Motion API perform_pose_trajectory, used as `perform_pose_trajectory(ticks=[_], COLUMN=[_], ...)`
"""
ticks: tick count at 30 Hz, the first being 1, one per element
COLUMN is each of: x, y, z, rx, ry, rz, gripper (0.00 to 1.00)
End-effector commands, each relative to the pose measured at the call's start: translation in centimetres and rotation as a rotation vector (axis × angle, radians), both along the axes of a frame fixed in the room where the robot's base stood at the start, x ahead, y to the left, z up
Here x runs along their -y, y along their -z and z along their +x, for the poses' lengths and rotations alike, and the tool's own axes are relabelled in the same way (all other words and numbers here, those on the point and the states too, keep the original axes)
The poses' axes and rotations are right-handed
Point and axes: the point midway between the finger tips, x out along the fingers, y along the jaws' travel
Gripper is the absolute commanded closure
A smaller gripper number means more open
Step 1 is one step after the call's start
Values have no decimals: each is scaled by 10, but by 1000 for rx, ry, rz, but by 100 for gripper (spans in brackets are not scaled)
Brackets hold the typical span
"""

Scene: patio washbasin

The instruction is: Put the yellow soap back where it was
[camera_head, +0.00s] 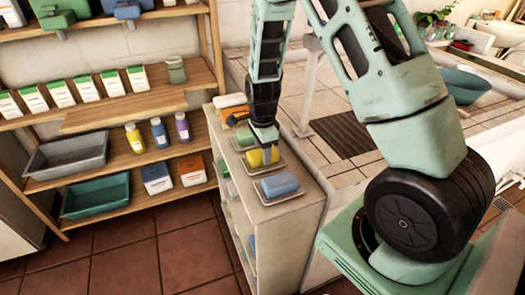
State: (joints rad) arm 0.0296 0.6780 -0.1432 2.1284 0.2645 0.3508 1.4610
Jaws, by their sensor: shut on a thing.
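The yellow soap (256,158) is at a dish (272,167) in the middle of the row on top of the white shelf unit. My gripper (264,147) points down from above and is shut on the yellow soap. The soap is at the dish, but I cannot tell whether it touches it or hangs just above. My fingers hide part of the soap. A blue soap (280,184) lies on the nearer dish (297,193). A green soap (244,136) lies on the farther dish (236,147), partly behind my gripper.
An orange and white item (231,101) stands at the far end of the white unit's top (273,215). Wooden shelves (150,103) with boxes, bottles and tubs stand at left. The tiled counter (325,103) is at right. The floor at lower left is clear.

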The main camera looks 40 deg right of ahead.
Motion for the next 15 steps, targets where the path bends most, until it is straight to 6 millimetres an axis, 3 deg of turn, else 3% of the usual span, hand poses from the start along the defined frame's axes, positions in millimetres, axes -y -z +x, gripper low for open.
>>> perform_pose_trajectory(ticks=[4,5,7,15], x=[0,0,0,0], y=[4,3,3,2], z=[0,0,0,0], rx=[0,0,0,0], ry=[0,0,0,0], rz=[0,0,0,0], gripper=[100,48,32,32])
